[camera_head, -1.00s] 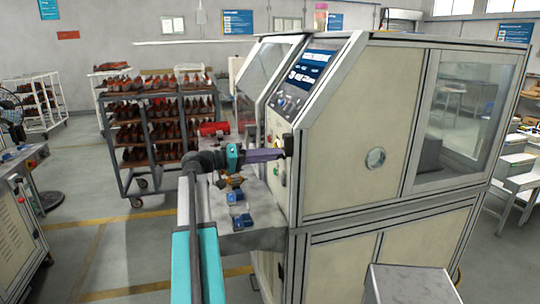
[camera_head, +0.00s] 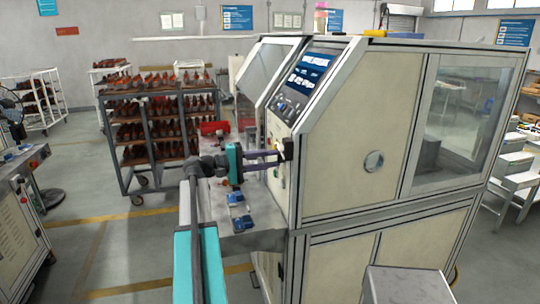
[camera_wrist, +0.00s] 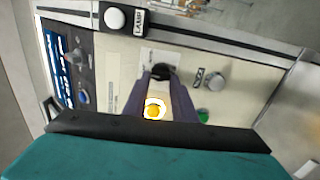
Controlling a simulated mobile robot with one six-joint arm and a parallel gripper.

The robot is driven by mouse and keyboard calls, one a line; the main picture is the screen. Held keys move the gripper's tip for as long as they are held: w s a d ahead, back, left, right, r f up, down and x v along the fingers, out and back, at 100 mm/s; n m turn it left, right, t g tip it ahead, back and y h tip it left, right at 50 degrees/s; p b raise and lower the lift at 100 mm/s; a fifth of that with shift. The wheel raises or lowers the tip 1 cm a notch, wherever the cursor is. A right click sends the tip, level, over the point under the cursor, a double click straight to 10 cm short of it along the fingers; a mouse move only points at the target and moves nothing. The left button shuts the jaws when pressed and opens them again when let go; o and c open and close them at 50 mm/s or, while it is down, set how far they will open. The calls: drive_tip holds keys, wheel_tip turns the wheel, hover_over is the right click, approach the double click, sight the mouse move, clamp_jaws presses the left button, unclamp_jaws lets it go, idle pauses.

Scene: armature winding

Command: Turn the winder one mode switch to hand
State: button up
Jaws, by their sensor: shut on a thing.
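The winder (camera_head: 365,140) is a large cream cabinet with a slanted control panel (camera_head: 300,85) at its front left. My gripper (camera_head: 282,150) reaches the lower front panel from the left. In the wrist view its two dark purple fingers (camera_wrist: 162,78) are shut on a black knob (camera_wrist: 162,70), which appears to be the mode switch. The fingers partly cover the knob, and I cannot read its setting. A glowing yellow lamp (camera_wrist: 154,108) shows between the fingers.
A grey knob (camera_wrist: 215,80) and a green button (camera_wrist: 203,115) sit right of the fingers. Blue parts (camera_head: 240,222) lie on the grey bench below my arm. A shoe rack (camera_head: 160,130) stands behind left.

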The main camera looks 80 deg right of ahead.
drive_tip(key=shift+f+n+p, duration=0.15)
drive_tip(key=shift+n+p, duration=2.75)
drive_tip(key=shift+n, duration=1.4)
drive_tip(key=o, duration=1)
drive_tip(key=shift+o, duration=0.2)
drive_tip(key=shift+w+a+f, duration=0.1)
drive_tip(key=b+v, duration=0.4)
drive_tip(key=v, duration=0.9)
drive_tip(key=shift+w+a+b, duration=0.15)
drive_tip(key=shift+w+b, duration=0.1)
drive_tip(key=shift+b, duration=0.15)
